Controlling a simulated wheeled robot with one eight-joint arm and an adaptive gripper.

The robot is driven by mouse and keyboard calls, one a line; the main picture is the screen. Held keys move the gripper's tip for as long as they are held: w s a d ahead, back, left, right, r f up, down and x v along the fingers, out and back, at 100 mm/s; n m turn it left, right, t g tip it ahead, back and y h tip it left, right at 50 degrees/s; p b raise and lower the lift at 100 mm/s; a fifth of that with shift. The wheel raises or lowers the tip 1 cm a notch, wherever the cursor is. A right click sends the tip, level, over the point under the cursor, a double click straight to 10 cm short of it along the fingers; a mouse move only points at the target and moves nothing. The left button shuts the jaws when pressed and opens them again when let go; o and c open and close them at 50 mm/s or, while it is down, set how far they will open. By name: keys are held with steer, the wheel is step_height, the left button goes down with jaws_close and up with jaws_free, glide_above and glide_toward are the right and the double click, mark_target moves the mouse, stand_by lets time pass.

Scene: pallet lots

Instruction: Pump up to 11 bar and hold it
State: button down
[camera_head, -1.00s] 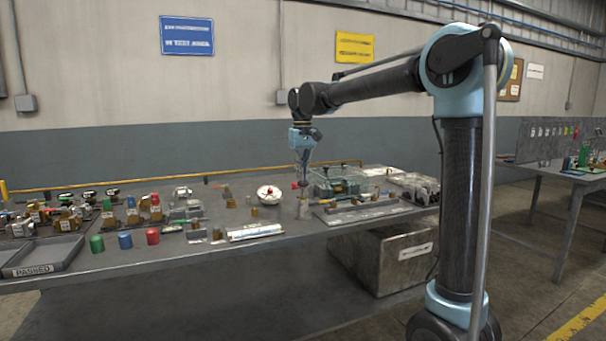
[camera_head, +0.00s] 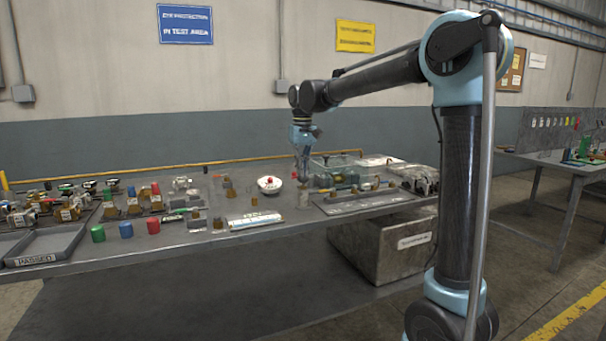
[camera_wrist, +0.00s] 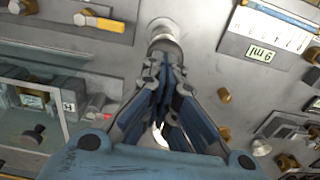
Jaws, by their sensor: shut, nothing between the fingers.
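My gripper (camera_head: 303,178) points down over the middle of the bench, and its fingers are shut with nothing between them. In the wrist view the closed fingertips (camera_wrist: 163,68) are close to a round metal post (camera_wrist: 164,38); I cannot tell whether they touch it. A round white dial (camera_head: 269,185) with a red mark stands left of my gripper; its reading is too small to make out. A clear-sided case (camera_head: 335,162) with brass fittings is right of the gripper, and shows at the left of the wrist view (camera_wrist: 40,100). I cannot identify a pump handle for certain.
Brass fittings crowd the bench around the gripper. A printed strip (camera_head: 256,220) lies in front. A grey bin (camera_head: 385,250) is below.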

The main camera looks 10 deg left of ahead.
step_height(320, 180, up, 13)
stand_by(0.4)
steer(key=shift+r, duration=0.1)
stand_by(0.7)
step_height(320, 180, up, 3)
steer(key=shift+s+r, duration=0.15)
steer(key=shift+r, duration=0.05)
steer(key=shift+f, duration=0.1)
step_height(320, 180, down, 14)
steer(key=shift+r, duration=0.1)
stand_by(0.7)
